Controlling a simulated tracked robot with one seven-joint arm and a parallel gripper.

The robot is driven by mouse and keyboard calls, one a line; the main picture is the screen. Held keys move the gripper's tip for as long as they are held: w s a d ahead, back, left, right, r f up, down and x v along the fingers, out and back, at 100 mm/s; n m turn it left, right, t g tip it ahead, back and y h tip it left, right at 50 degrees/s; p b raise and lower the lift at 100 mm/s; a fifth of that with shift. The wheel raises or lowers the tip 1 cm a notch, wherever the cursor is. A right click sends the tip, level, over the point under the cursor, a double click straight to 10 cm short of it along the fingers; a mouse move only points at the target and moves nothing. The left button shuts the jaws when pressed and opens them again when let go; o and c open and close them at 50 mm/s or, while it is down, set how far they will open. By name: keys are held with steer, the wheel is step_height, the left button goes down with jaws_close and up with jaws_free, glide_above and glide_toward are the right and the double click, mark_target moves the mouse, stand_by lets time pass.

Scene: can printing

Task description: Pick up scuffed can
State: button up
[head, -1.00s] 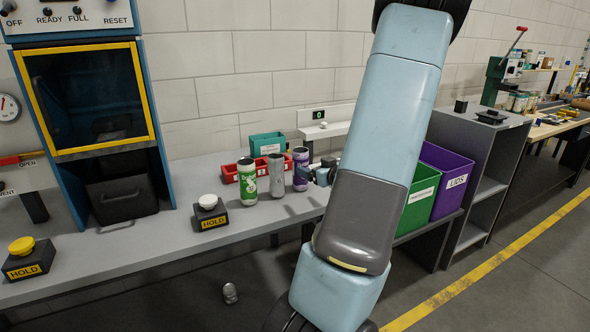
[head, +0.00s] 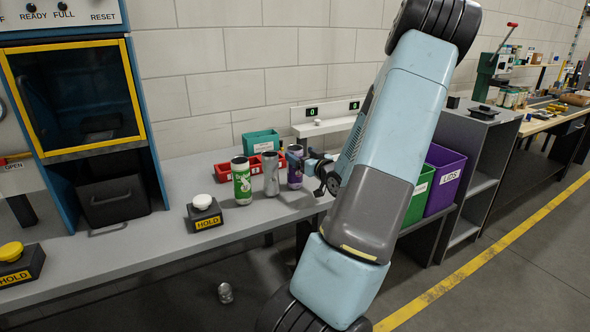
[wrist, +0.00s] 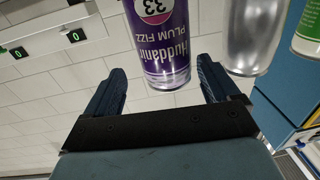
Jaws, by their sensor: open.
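Three cans stand upright in a row on the grey bench: a green can (head: 241,182), a silver-grey can (head: 271,175) and a purple can (head: 294,168). I cannot tell for sure which is the scuffed one. My gripper (head: 312,164) is open, close to the right side of the purple can. In the wrist view, seen upside down, the purple can (wrist: 160,48), labelled "PLUM FIZZ", lies between and beyond the open fingers. The silver can (wrist: 250,40) is right of the right finger, and part of the green can (wrist: 308,35) shows at the edge.
Red bins (head: 230,170) and a teal bin (head: 260,142) stand behind the cans. HOLD buttons (head: 204,209) sit to the left. Green (head: 417,195) and purple (head: 444,178) bins stand right of my arm. A can (head: 225,293) lies on the floor.

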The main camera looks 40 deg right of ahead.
steer(key=shift+w, duration=2.75)
steer(key=shift+c, duration=0.4)
steer(key=c, duration=1.2)
